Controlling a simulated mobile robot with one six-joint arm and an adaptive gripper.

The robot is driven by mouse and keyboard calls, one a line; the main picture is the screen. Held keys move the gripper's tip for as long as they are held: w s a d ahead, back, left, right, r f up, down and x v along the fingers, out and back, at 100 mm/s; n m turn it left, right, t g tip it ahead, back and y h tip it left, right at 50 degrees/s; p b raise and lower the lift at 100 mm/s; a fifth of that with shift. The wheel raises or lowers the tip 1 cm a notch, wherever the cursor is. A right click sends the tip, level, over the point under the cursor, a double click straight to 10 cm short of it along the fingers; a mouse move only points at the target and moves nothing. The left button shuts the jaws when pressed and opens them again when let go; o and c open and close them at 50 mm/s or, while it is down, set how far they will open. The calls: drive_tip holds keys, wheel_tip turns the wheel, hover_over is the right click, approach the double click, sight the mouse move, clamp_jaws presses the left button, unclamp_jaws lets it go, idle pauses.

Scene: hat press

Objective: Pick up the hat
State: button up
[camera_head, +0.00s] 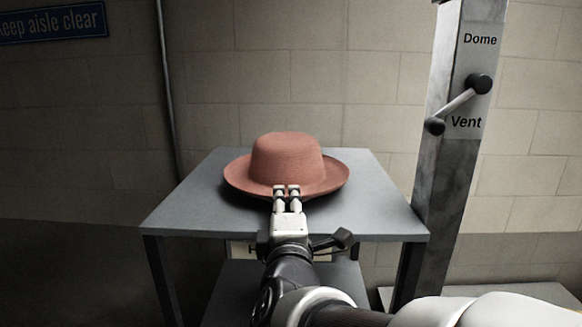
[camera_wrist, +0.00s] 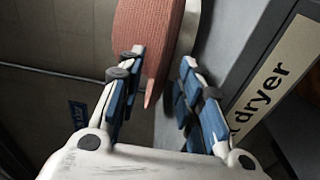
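The hat (camera_head: 287,155), salmon-pink with a round crown and wide brim, sits upright on the grey table (camera_head: 180,205). My gripper (camera_head: 287,190) is at the front edge of the brim, its two fingers pointing at the hat. In the wrist view the hat (camera_wrist: 158,45) shows at the top, and part of its brim reaches down between the fingers of my gripper (camera_wrist: 160,62), closer to the left finger. A gap shows between the brim and the right finger. The fingers stand apart. The far side of the brim is hidden behind the crown.
A grey post (camera_head: 445,150) with a lever (camera_head: 460,105) and the labels "Dome" and "Vent" stands right of the table. A label ending in "dryer" (camera_wrist: 272,80) is on the table's front. The tabletop around the hat is clear. A block wall is behind.

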drive_tip(key=w, duration=0.4)
drive_tip(key=shift+w+a+f, duration=0.2)
drive_tip(key=shift+w+a, duration=0.1)
drive_tip(key=shift+a, duration=0.05)
drive_tip(key=shift+s+d+r, duration=0.1)
drive_tip(key=shift+s, duration=0.05)
drive_tip(key=shift+c, duration=0.2)
drive_tip(key=c, duration=0.4)
clamp_jaws()
